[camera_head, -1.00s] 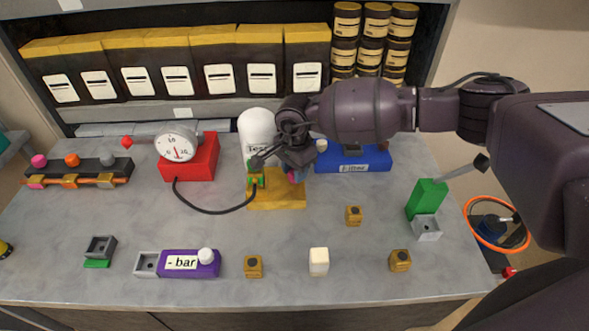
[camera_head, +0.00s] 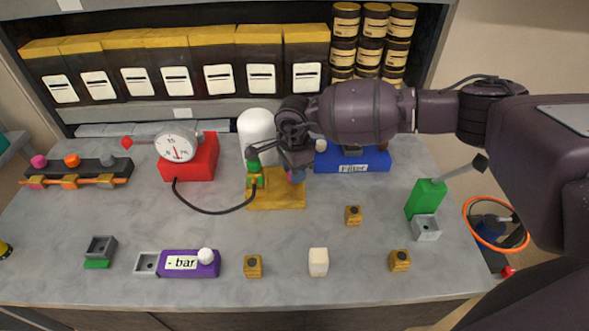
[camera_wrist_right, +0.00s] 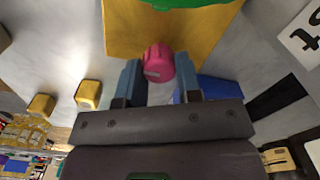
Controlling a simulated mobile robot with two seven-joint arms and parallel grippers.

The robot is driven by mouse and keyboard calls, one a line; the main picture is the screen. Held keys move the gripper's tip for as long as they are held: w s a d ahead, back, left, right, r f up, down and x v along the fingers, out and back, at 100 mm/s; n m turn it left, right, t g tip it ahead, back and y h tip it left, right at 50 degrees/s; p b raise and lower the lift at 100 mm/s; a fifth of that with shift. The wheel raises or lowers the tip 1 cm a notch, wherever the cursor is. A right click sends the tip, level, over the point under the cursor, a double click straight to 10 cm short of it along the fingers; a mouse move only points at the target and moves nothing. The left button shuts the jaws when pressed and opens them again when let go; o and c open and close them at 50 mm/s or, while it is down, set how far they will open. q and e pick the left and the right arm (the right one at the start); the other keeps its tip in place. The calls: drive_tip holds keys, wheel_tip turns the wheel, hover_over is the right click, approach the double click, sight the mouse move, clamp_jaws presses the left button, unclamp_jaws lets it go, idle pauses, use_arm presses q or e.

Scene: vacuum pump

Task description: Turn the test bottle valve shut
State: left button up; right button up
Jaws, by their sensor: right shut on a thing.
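The white test bottle (camera_head: 256,127) stands upright behind a yellow base (camera_head: 275,202) in the head view. A pink-red valve knob (camera_wrist_right: 158,64) sits at the yellow base, between the two blue fingers of my right gripper (camera_wrist_right: 160,76). The right gripper (camera_head: 294,174) is shut on this knob and hides most of it in the head view. A green part (camera_head: 255,172) with a black hose stands at the base's left. My left gripper is not in view.
A red gauge box (camera_head: 190,155) stands left of the bottle, its black hose (camera_head: 205,211) looping to the base. A blue filter block (camera_head: 352,158) stands right behind the gripper. Small yellow blocks (camera_head: 353,215) and a purple bar block (camera_head: 190,264) lie in front.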

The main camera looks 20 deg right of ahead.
drive_tip(key=o, duration=0.9)
drive_tip(key=shift+o, duration=0.2)
wheel_tip(320, 180, up, 11)
drive_tip(key=shift+f, duration=0.1)
idle(0.3)
